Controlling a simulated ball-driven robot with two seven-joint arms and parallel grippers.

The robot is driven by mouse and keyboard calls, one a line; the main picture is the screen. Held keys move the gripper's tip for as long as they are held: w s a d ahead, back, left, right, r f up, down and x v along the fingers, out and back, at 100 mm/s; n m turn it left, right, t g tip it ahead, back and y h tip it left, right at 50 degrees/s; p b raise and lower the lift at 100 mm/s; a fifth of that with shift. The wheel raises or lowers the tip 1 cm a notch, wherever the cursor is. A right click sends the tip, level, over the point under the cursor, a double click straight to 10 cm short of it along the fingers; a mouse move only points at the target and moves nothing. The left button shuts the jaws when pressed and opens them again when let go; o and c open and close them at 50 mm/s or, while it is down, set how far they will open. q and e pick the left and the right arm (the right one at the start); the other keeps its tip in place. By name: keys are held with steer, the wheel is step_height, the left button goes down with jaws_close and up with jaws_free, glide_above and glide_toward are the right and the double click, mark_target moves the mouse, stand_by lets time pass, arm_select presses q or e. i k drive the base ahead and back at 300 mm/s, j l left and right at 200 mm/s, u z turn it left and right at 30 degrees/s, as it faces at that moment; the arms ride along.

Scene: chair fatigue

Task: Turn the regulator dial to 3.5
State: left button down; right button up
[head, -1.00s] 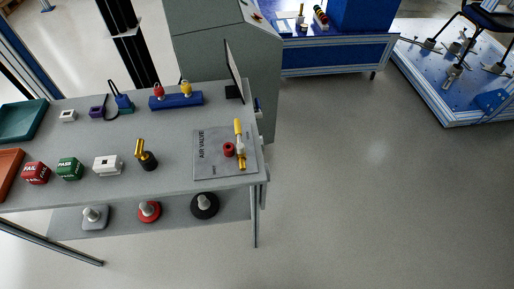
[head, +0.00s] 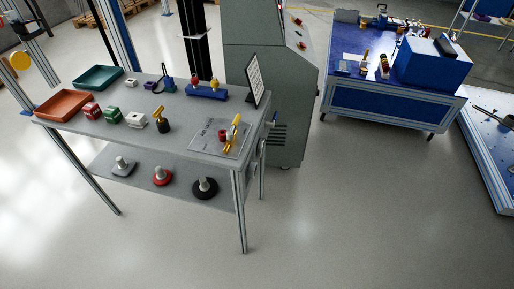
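I cannot pick out a regulator dial for certain in the head view. On the grey table (head: 188,146), a grey plate (head: 207,148) marked "AIR VALVE" in the earlier frame carries a brass fitting with a yellow lever (head: 236,120) and a red round part (head: 223,134). The lever points up and away. No scale or number is readable on it. Neither of my grippers shows in the head view.
A grey cabinet (head: 262,85) stands behind the table. A blue workbench (head: 370,102) with a blue box (head: 432,65) is at the upper right. A blue platform (head: 495,150) is at the right edge. Open floor (head: 360,215) lies right of the table and in front.

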mark_target(252, 171)
steer(key=i+l+u, duration=0.1)
steer(key=u, duration=0.75)
steer(key=l+u, duration=0.3)
steer(key=l, duration=0.25)
steer(key=l+u, duration=0.35)
steer(key=l, duration=0.25)
steer(key=k+l+u, duration=0.15)
steer(key=l+u, duration=0.15)
steer(key=l, duration=0.25)
